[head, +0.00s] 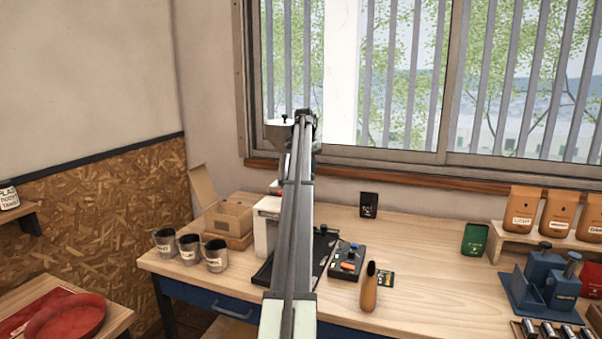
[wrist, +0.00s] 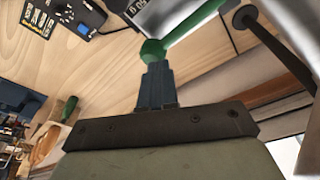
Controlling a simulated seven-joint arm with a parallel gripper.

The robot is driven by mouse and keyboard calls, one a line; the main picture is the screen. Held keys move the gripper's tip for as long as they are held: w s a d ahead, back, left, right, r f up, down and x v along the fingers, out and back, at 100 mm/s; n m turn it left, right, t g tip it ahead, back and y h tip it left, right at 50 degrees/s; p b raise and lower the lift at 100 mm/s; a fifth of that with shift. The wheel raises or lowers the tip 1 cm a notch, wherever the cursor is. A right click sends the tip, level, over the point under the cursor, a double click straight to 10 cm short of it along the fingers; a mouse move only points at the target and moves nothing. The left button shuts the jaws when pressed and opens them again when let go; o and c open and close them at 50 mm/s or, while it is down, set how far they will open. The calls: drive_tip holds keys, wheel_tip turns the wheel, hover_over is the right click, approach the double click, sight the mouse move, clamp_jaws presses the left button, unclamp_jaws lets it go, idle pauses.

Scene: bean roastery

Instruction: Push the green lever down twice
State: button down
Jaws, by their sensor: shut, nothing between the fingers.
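The green lever shows in the wrist view as a slanting green rod (wrist: 192,27) with a round green knob (wrist: 152,51) at its lower end. My gripper (wrist: 156,68) is shut and empty, with its fingertips right at the knob. They appear to meet or overlap it; I cannot tell whether they touch. In the head view my arm runs up the middle and hides the lever and most of the pale machine (head: 267,222) behind it. The hopper (head: 279,132) of that machine shows left of the arm.
Three metal cups (head: 189,249) and an open cardboard box (head: 228,216) stand left of my arm. A control box (head: 347,260), a scoop (head: 369,292) and a black bag (head: 368,204) are to its right. A blue device (head: 548,285) stands far right. The table's middle right is clear.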

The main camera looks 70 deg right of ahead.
drive_tip(key=shift+f, duration=0.35)
drive_tip(key=shift+r, duration=3.05)
